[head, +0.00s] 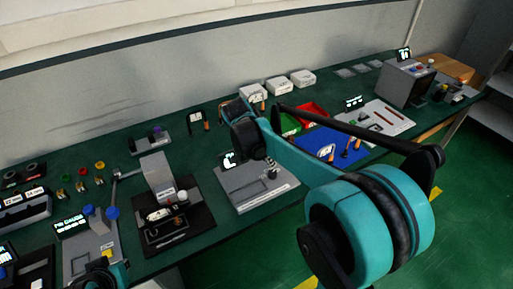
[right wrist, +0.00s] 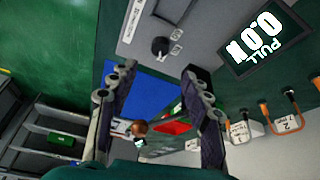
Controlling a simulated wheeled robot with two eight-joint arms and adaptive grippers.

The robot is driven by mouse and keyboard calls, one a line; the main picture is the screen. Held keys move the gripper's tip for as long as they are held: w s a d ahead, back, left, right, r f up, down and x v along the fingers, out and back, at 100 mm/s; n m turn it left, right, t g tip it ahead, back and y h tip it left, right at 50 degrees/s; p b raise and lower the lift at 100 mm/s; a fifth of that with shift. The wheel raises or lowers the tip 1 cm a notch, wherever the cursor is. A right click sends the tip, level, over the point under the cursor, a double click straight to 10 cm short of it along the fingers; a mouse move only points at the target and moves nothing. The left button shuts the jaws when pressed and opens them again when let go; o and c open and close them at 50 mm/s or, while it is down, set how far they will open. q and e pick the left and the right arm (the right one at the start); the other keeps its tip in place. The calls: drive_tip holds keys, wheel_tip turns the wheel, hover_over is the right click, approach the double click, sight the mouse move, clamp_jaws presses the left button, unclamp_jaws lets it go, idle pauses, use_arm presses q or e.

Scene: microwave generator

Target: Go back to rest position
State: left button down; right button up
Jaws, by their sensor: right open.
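My right arm reaches across the head view from the lower right, with its wrist above the middle of the green workbench (head: 225,165). My right gripper (right wrist: 158,103) shows clearly in the right wrist view. Its two dark fingers are spread apart with nothing held between them. Beyond them I see a blue mat and a red tray, both apart from the fingers. A bit of teal at the bottom left of the head view looks like my left arm; I do not see its gripper.
A grey device with a knob (head: 255,185) sits under my right wrist. A blue mat (head: 330,145), a red tray (head: 313,114) and white boxes (head: 302,77) lie nearby. A grey box machine (head: 405,85) stands at the right end. Green floor (head: 470,190) is clear in front.

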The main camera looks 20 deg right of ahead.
drive_tip(key=s+a+n+t+y, duration=0.2)
drive_tip(key=s+a+n+t, duration=0.1)
drive_tip(key=s+a+n, duration=0.2)
drive_tip(key=s+a+n+t+y, duration=0.2)
drive_tip(key=s+a+n, duration=0.3)
drive_tip(key=s+n, duration=0.4)
drive_tip(key=s, duration=0.3)
drive_tip(key=shift+s+a+f+t, duration=0.2)
drive_tip(key=shift+s+a+t, duration=0.1)
drive_tip(key=shift+a+t, duration=0.1)
